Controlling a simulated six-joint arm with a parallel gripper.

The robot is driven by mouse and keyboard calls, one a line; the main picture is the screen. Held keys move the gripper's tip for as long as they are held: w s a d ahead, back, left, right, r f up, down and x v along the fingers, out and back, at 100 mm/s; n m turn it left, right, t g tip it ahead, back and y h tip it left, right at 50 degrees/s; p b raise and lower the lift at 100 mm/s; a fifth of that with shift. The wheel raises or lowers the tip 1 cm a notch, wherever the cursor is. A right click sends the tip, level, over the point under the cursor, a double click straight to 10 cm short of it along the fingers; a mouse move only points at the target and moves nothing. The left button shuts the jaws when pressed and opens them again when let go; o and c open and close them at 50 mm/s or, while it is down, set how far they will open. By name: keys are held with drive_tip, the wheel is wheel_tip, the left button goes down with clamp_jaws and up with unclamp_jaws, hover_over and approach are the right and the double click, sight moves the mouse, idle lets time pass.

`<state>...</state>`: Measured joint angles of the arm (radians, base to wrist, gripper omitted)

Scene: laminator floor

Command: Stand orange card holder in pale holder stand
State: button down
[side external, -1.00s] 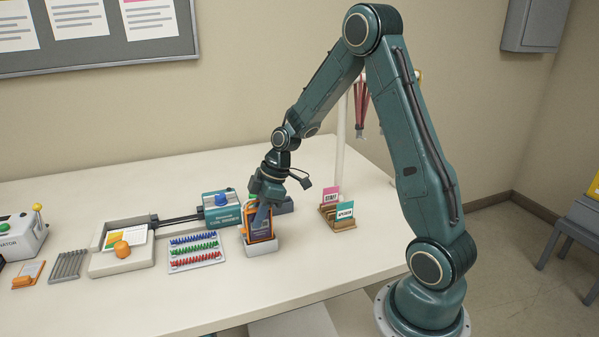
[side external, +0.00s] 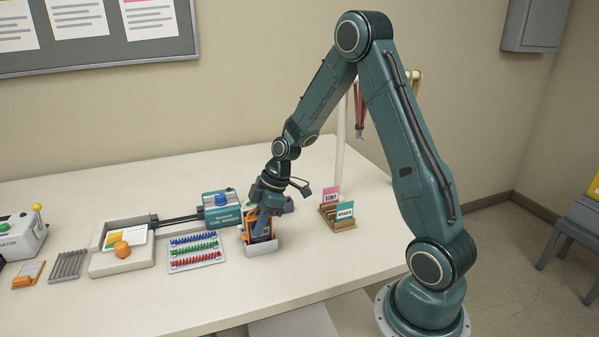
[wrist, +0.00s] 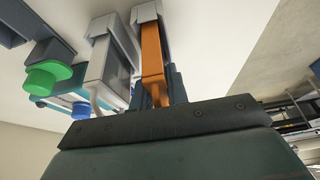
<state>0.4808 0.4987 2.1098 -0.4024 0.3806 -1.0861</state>
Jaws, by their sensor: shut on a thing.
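The orange card holder (side external: 249,222) has an orange frame around a dark card. It stands roughly upright, with its lower end at the pale holder stand (side external: 262,248), a small light block near the table's front edge. My gripper (side external: 262,225) is shut on the orange card holder from above, one finger crossing its face. In the wrist view, the orange card holder (wrist: 153,55) reaches from my gripper to the pale holder stand (wrist: 147,12). I cannot tell how deep it sits in the stand.
In the wrist view, a grey holder (wrist: 108,65) stands close beside the orange one. A coil binder (side external: 221,208) with a blue knob and a rack of coloured coils (side external: 195,250) are left. A wooden card rack (side external: 338,217) is right. Table is clear in front.

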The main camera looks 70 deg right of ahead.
drive_tip(key=c, duration=1.3)
unclamp_jaws()
drive_tip(key=shift+r, duration=0.2)
drive_tip(key=shift+r, duration=3.85)
